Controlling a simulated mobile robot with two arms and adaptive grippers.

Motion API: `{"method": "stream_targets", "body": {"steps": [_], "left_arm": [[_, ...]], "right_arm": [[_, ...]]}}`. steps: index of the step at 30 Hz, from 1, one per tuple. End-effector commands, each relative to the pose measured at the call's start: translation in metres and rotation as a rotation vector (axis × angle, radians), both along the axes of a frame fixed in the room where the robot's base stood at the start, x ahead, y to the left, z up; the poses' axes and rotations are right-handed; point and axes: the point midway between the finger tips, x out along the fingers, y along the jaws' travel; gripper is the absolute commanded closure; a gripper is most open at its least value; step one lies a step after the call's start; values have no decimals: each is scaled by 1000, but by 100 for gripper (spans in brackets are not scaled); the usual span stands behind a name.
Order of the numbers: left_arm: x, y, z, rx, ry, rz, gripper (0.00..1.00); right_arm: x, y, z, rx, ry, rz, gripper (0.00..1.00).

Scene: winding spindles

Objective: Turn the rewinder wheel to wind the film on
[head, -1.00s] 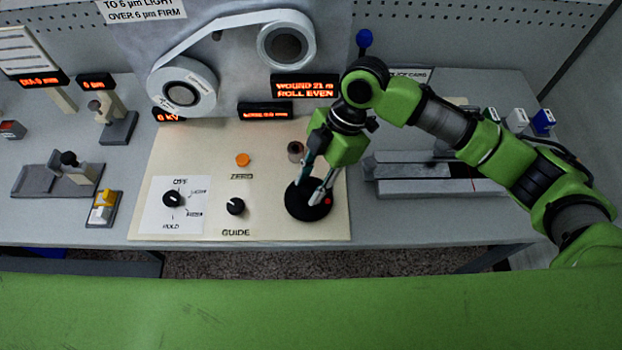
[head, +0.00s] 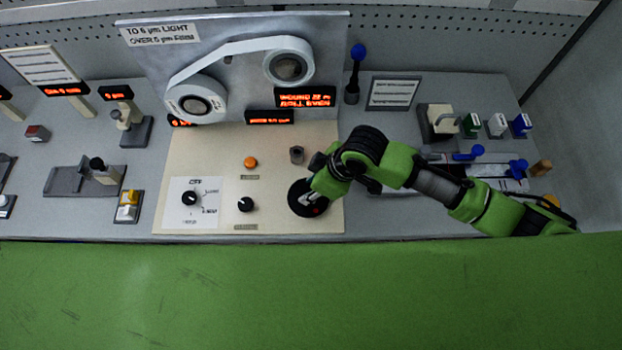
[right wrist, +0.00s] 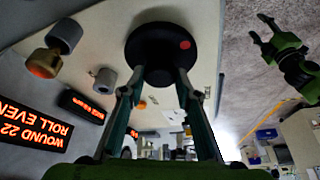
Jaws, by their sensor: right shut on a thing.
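The rewinder wheel (head: 299,208) is a black disc with a red dot, at the front right of the cream panel. My right gripper (head: 312,193) comes down over it from the right and is shut on it. In the right wrist view the fingertips (right wrist: 160,78) meet the wheel (right wrist: 158,38); the exact part gripped is hard to see. The pale film (head: 228,51) runs from the lower left roll (head: 196,101) to the upper right roll (head: 289,68). My left gripper (right wrist: 257,27) shows in the right wrist view, fingers apart, away from the panel.
A display (head: 305,96) is red-lit; in the right wrist view it (right wrist: 30,115) reads "WOUND 22", "ROLL EVEN". An orange button (head: 250,162), a guide knob (head: 245,204) and a mode knob (head: 190,198) lie left of the wheel. A grey peg (head: 297,154) stands just behind it.

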Motion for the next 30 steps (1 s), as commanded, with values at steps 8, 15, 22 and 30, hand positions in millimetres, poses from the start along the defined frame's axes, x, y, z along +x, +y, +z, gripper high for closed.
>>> {"method": "stream_targets", "body": {"steps": [8,15,22,30], "left_arm": [[0,0,13,0,0,0,56],[0,0,13,0,0,0,56],[0,0,13,0,0,0,56],[0,0,13,0,0,0,56]], "right_arm": [[-2,3,2,5,0,-262,91],[-2,4,1,5,1,-474,92],[-2,4,1,5,-1,-630,92],[-2,4,1,3,-2,-732,92]]}}
